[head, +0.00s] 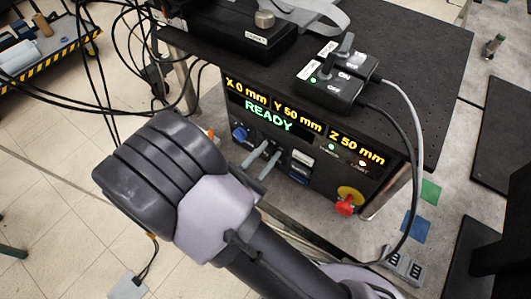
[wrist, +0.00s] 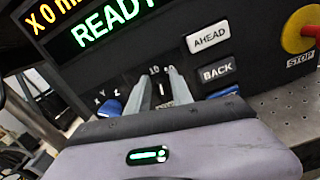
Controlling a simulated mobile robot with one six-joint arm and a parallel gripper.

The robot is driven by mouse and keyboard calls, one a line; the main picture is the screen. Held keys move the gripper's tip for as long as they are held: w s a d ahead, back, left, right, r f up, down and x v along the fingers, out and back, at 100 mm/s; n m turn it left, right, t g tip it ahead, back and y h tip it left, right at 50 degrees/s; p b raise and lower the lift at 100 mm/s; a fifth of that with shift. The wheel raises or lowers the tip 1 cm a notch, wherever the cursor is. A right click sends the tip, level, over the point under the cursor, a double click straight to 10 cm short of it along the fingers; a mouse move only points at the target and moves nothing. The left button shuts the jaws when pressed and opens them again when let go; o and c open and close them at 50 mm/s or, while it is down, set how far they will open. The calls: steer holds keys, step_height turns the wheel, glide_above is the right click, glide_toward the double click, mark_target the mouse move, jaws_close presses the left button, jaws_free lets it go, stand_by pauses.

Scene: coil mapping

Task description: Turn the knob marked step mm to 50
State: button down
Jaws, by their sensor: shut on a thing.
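A black control panel (head: 315,155) reads X 0 mm, Y 50 mm, Z 50 mm and READY. My gripper (head: 270,149) is at its lower middle, between a blue knob (head: 240,133) and the push buttons. In the wrist view my gripper's two grey fingers (wrist: 158,76) are shut on a dark knob (wrist: 161,90), with a short white mark showing between them. Small white digits, perhaps 10, show just above the fingertips. The knob's name and most of its scale are hidden, so its setting cannot be read.
The blue knob, by letters X, Y, Z, is close left of my fingers in the wrist view (wrist: 110,107). The AHEAD (wrist: 208,37) and BACK (wrist: 217,72) buttons are close right. A red-and-yellow stop button (head: 347,200) is farther right. Black switch boxes (head: 330,90) and cables are above.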

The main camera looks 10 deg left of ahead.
steer(key=m, duration=0.2)
steer(key=m+b, duration=0.1)
steer(key=m, duration=0.3)
steer(key=shift+s+d+f+m+b, duration=0.2)
steer(key=shift+d+f+m+b, duration=0.1)
steer(key=shift+d+b, duration=0.1)
stand_by(0.4)
steer(key=c, duration=1.5)
jaws_free()
steer(key=shift+o, duration=0.2)
steer(key=p+v, duration=0.4)
steer(key=v, duration=1.3)
steer(key=shift+s, duration=0.25)
steer(key=shift+w, duration=0.1)
